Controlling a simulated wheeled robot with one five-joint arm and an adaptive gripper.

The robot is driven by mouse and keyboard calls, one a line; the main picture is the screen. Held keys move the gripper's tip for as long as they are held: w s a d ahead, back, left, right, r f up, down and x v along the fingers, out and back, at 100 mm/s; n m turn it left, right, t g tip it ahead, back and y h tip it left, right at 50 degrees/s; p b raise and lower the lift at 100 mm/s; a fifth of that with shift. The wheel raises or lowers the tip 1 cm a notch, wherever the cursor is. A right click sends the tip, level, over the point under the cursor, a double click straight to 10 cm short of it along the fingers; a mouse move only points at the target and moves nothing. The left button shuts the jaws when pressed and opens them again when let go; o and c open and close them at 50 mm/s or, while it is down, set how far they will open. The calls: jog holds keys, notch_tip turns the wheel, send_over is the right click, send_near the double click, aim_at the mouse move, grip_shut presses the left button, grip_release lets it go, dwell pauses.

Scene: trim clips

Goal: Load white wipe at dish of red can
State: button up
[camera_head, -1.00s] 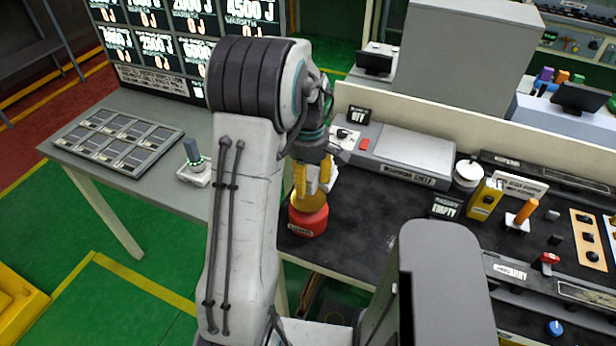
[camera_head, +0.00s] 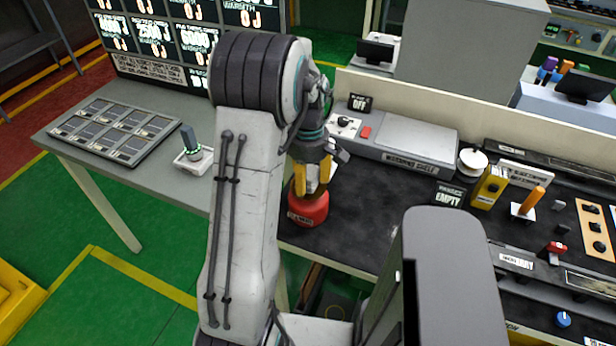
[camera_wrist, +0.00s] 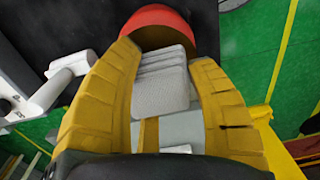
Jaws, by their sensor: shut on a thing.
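The red can (camera_head: 308,212) stands at the left front of the dark bench top, with a label on its front. In the wrist view the fingers are shut on the white wipe (camera_wrist: 160,85), a pale folded pad. The wipe's far end overlaps the dish in the picture; I cannot tell whether it touches. In the head view the wipe and dish are mostly hidden by the fingers.
A grey warming shelf box (camera_head: 415,140) stands behind the can. To the right are a round white-topped pot (camera_head: 472,160), a yellow box (camera_head: 489,187) and an orange handle (camera_head: 532,200). A joystick (camera_head: 191,145) sits on the left table.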

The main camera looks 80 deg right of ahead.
aim_at(307, 173)
jog(key=shift+f+b, duration=0.75)
jog(key=shift+f, duration=0.15)
dwell(1.2)
dwell(0.6)
jog(key=shift+r+p, duration=2.7)
jog(key=shift+r, duration=0.85)
